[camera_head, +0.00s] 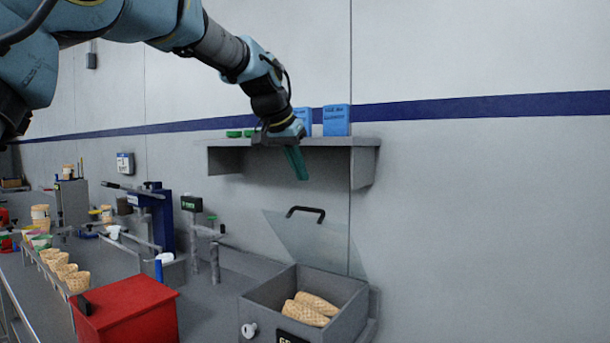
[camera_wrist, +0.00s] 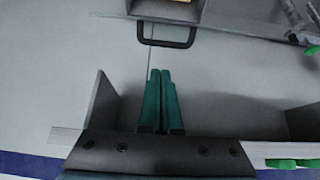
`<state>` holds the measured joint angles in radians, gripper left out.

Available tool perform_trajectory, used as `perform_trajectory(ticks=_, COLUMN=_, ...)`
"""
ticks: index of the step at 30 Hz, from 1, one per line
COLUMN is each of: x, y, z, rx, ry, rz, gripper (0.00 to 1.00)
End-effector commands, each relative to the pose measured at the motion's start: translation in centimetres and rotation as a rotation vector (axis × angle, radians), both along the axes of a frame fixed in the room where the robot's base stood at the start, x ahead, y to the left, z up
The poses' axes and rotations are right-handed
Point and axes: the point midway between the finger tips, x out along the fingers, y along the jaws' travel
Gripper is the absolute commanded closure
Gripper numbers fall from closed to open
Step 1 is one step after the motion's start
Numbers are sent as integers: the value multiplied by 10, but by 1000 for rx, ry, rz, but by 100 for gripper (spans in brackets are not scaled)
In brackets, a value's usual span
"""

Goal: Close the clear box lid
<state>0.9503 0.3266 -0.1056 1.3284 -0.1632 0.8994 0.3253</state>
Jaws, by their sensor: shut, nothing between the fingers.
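The clear lid (camera_head: 313,240) stands raised and tilted back at the rear of the grey box (camera_head: 262,301), so the box is open. The lid has a black handle (camera_head: 305,209) at its top edge. The handle also shows in the wrist view (camera_wrist: 167,43), beyond my fingertips. My gripper (camera_head: 300,177) has green fingers and points down, above the handle and apart from it. In the wrist view its fingers (camera_wrist: 161,73) are together with nothing between them.
A grey wall shelf (camera_head: 365,143) with blue boxes (camera_head: 336,120) is right behind my gripper. Waffle cones (camera_head: 310,308) lie in the box. A red box (camera_head: 135,308), metal pipes (camera_head: 214,260) and a cone rack stand to the left. The wall at right is clear.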

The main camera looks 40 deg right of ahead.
Motion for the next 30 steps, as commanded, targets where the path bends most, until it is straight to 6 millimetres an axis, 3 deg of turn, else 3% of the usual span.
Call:
perform_trajectory(ticks=13, x=10, y=-39, z=-58, rx=3, ry=2, rz=2, gripper=100)
perform_trajectory(ticks=30, x=12, y=-44, z=-67, rx=-2, ry=0, rz=2, gripper=100)
